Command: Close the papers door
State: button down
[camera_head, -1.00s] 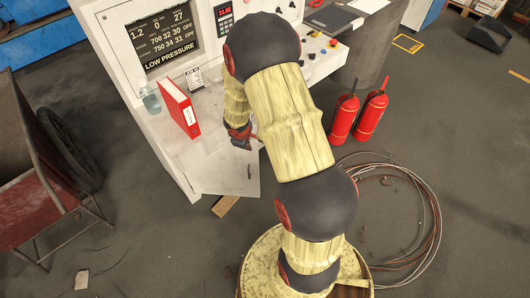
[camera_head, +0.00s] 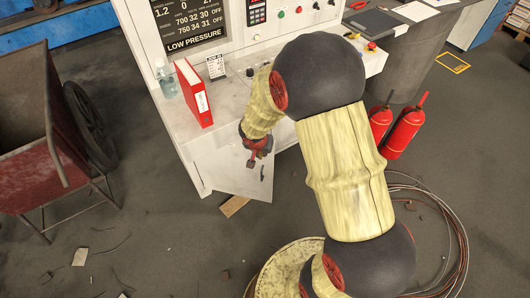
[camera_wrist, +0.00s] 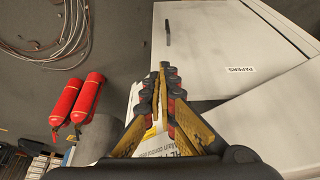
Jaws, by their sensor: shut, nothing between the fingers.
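The papers door (camera_head: 228,178) is a white panel standing ajar, swung out from the lower front of the white console. Its dark handle (camera_head: 262,173) is near its free edge. In the wrist view the door (camera_wrist: 205,45) fills the upper middle, with the "PAPERS" label (camera_wrist: 240,69) and the handle (camera_wrist: 168,32). My gripper (camera_head: 254,162) is above the door's free end, close to the handle. In the wrist view my gripper (camera_wrist: 163,68) is shut and empty, its tips overlapping the door's edge in the picture. I cannot tell whether they touch the door.
A red binder (camera_head: 195,92) and a bottle (camera_head: 165,78) stand on the console ledge. Two red fire extinguishers (camera_head: 405,132) stand to the right. Coiled cables (camera_head: 460,240) lie on the floor at right. A rusty cart (camera_head: 40,150) stands at left. A wooden piece (camera_head: 235,206) lies below the door.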

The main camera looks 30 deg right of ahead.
jog(key=w+d+f+b, duration=0.2)
jog(key=w+d+f, duration=0.2)
jog(key=f, duration=0.3)
jog(key=shift+w+d, duration=0.35)
jog(key=shift+w, duration=0.05)
jog(key=w+d+p, duration=0.2)
jog(key=w+d, duration=0.1)
jog(key=shift+w+d+r, duration=0.1)
jog(key=shift+r, duration=0.05)
jog(key=shift+w+d, duration=0.45)
jog(key=shift+d, duration=0.05)
